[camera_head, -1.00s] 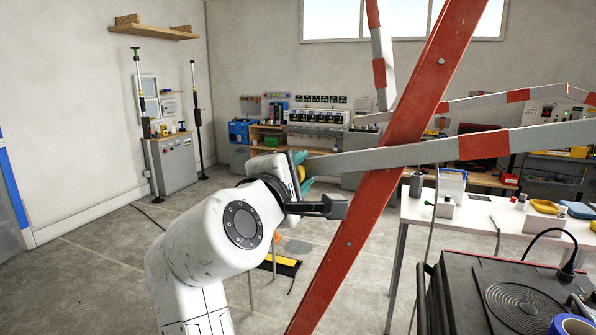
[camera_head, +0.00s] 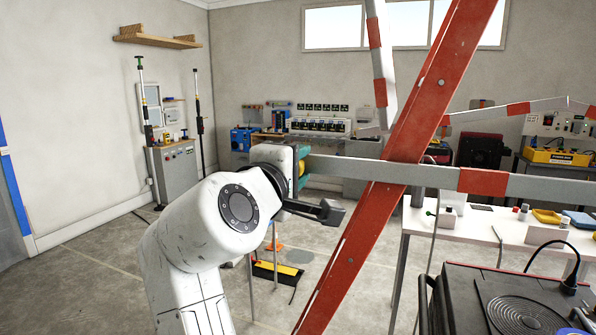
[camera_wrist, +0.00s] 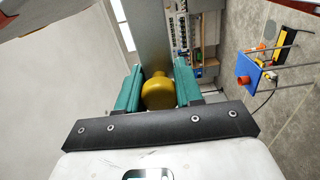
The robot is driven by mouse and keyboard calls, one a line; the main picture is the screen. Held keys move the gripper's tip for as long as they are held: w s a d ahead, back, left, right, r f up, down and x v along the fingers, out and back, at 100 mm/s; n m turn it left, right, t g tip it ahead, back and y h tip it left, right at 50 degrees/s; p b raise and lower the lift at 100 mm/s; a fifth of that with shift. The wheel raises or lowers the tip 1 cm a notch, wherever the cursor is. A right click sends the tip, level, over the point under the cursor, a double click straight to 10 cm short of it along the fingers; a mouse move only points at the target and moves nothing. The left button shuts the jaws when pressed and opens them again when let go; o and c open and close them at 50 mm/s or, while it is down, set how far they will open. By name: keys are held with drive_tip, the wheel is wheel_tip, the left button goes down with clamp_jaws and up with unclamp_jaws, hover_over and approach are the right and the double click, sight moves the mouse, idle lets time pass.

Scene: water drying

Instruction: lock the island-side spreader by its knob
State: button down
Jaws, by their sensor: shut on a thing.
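My gripper (camera_head: 302,166) is shut on a yellow knob at the left end of a grey bar with a red band (camera_head: 420,174), which looks like the spreader. The wrist view shows the yellow knob (camera_wrist: 158,93) between the two teal fingers. The spreader's grey face (camera_wrist: 150,40) lies behind the knob. In the head view the spreader runs right from my gripper, nearly level, across a slanted red leg (camera_head: 370,215). My gripper's body hides most of the knob there. Whether the knob is locked cannot be told.
A second red-and-white bar (camera_head: 518,109) runs farther back on the right. A white table (camera_head: 480,222) with small items and a dark cart (camera_head: 500,290) stand at the right. A yellow-and-black piece (camera_head: 275,271) lies on the floor. The left floor is mostly clear.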

drive_tip(key=shift+r, duration=0.2)
drive_tip(key=c, duration=0.8)
unclamp_jaws()
drive_tip(key=shift+f, duration=0.1)
drive_tip(key=shift+o, duration=0.2)
drive_tip(key=b+v, duration=0.2)
drive_tip(key=v, duration=0.9)
drive_tip(key=shift+w+d+f, duration=0.1)
